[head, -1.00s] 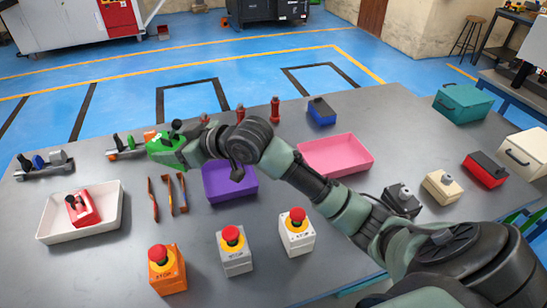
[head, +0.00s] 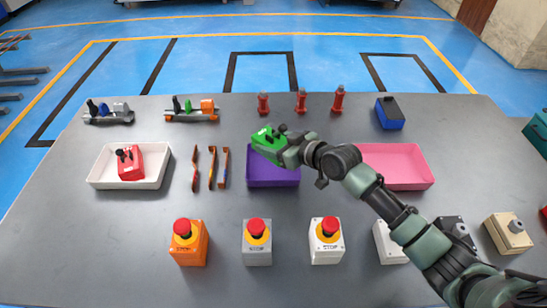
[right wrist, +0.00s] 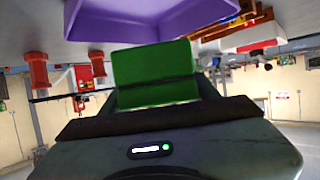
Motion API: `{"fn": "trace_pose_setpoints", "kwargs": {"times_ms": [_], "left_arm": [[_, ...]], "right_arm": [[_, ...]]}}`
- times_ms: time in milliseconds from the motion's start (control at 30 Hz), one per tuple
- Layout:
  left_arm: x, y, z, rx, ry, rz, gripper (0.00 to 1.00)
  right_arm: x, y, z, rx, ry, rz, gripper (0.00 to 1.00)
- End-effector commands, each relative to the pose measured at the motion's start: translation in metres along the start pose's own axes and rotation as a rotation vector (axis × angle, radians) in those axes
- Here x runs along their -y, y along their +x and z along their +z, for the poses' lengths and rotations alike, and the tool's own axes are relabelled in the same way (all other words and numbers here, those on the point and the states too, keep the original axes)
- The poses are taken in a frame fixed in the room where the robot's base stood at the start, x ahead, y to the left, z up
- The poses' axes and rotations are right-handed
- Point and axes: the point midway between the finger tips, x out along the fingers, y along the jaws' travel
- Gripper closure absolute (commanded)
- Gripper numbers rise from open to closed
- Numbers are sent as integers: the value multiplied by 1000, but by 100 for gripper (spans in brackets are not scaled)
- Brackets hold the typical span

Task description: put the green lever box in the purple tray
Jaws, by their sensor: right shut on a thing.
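The green lever box (head: 266,139) is in my right gripper (head: 286,150), above the back left part of the purple tray (head: 274,179). The gripper is shut on the box. The box covers the tray's back left rim. In the right wrist view the green box (right wrist: 155,75) sits between the jaws, with the purple tray (right wrist: 95,25) close by and a visible gap beside it. What I see of the tray's inside is empty. My left gripper is not in view.
A pink tray (head: 410,168) stands right of the purple one. A white tray (head: 98,172) with a red lever box (head: 130,163) stands left, past several brown-handled tools (head: 211,168). Emergency-stop boxes (head: 257,242) line the front. Red posts (head: 301,101) stand behind.

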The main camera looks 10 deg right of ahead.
Motion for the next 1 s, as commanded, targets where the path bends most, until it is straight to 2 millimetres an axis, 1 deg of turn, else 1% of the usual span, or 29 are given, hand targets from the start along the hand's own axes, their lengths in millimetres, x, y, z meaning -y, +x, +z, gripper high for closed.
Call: {"fn": "trace_pose_setpoints", "kwargs": {"times_ms": [100,267,400,500,600,800,967,1000], "left_arm": [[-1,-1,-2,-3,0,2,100],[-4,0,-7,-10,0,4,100],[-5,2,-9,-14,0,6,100],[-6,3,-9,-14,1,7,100],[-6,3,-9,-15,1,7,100],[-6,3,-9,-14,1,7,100],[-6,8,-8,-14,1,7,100],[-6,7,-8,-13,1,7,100]], "right_arm": [[0,7,16,-3,2,1,100],[0,12,28,-3,1,0,100],[0,20,49,-1,2,1,100],[-1,25,60,-2,1,1,100],[-1,27,63,-5,0,2,100],[-1,27,62,-6,0,2,100],[-1,29,67,-5,-1,2,100],[0,28,67,-2,-1,1,32]]}}
